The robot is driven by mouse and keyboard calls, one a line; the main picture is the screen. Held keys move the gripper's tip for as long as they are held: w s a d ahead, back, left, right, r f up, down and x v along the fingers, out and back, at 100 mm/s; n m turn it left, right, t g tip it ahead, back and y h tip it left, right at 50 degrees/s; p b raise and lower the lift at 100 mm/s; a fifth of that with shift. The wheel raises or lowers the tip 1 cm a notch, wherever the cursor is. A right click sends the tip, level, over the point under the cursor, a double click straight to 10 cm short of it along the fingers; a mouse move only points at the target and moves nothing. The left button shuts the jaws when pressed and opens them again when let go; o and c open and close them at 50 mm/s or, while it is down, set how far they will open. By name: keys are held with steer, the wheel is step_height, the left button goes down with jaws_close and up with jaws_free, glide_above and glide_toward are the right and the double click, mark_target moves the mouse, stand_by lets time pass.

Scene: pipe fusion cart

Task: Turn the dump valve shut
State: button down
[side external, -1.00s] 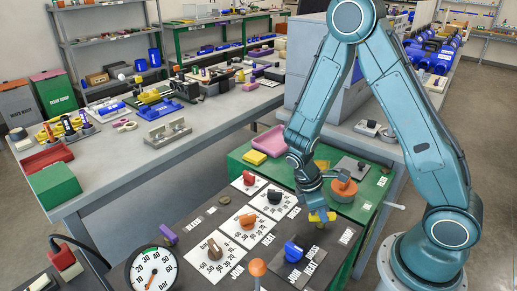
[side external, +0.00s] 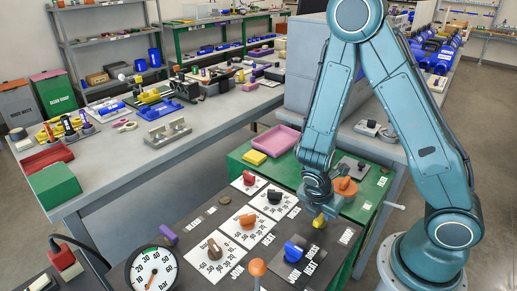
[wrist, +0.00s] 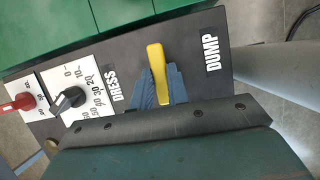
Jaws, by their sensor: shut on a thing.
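The dump valve's yellow lever handle (wrist: 156,62) sits between the DRESS and DUMP labels on the dark panel, its long side running roughly up and down in the wrist view. My gripper (wrist: 160,85) is shut on this handle, with one blue-grey finger on each side. The finger pads hide the handle's sides, and its pivot is hidden. In the side view, my gripper (side external: 320,211) reaches down from above, and the yellow handle (side external: 319,222) shows below it. The DUMP label (side external: 346,236) lies to the right of the handle.
A blue selector knob (side external: 293,252) stands in front of the valve. Black (side external: 274,196), red (side external: 249,178), orange (side external: 247,219) and brown (side external: 214,250) knobs stand to the left. An orange round part (side external: 344,187) is close behind my gripper. A pressure gauge (side external: 153,271) is at front left.

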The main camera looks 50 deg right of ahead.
steer(key=shift+w+n, duration=0.15)
steer(key=shift+n, duration=0.15)
steer(key=c, duration=1.4)
jaws_free()
steer(key=shift+o, duration=0.2)
steer(key=shift+r, duration=0.1)
steer(key=v, duration=1.3)
steer(key=shift+r, duration=0.3)
steer(key=shift+s+a, duration=0.1)
steer(key=shift+s, duration=0.1)
steer(key=s+r+m+t+y, duration=0.2)
steer(key=s+r+m+t, duration=0.1)
steer(key=r+m, duration=0.4)
steer(key=s+r+m+t+y, duration=0.2)
steer(key=s+r+m, duration=0.2)
steer(key=r+m, duration=0.4)
steer(key=m, duration=0.3)
steer(key=shift+s+a+r+t+y, duration=0.3)
steer(key=shift+s+t, duration=0.1)
